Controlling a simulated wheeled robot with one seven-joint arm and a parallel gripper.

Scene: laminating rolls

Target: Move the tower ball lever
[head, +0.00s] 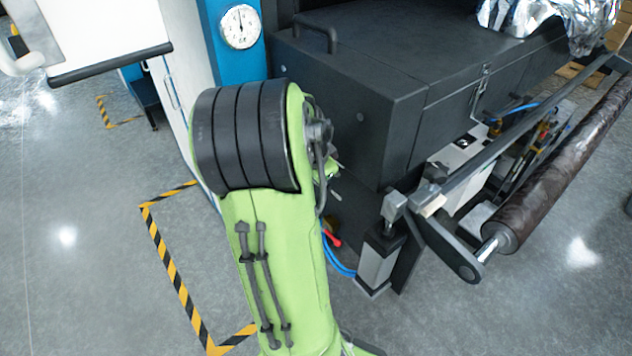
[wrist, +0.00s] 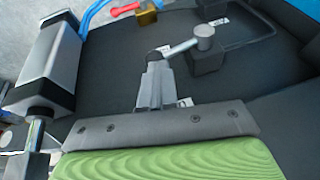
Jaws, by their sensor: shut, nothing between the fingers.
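A short silver lever (wrist: 182,48) shows in the wrist view, above the middle. Its right end meets a round silver hub (wrist: 205,37) on a dark block, and a small dark ball-like end (wrist: 153,56) is at its left. My gripper (wrist: 154,70) is shut and empty, with its fingertips right at that dark end. Whether they touch it I cannot tell. A red handle (wrist: 125,10) on a brass fitting is farther up, and it also shows in the head view (head: 334,240). My green arm hides the gripper and the silver lever in the head view.
A large dark machine (head: 370,90) fills the upper right of the head view. Blue hoses (head: 340,268) run low beside my arm. Open floor lies left, with striped tape (head: 172,275).

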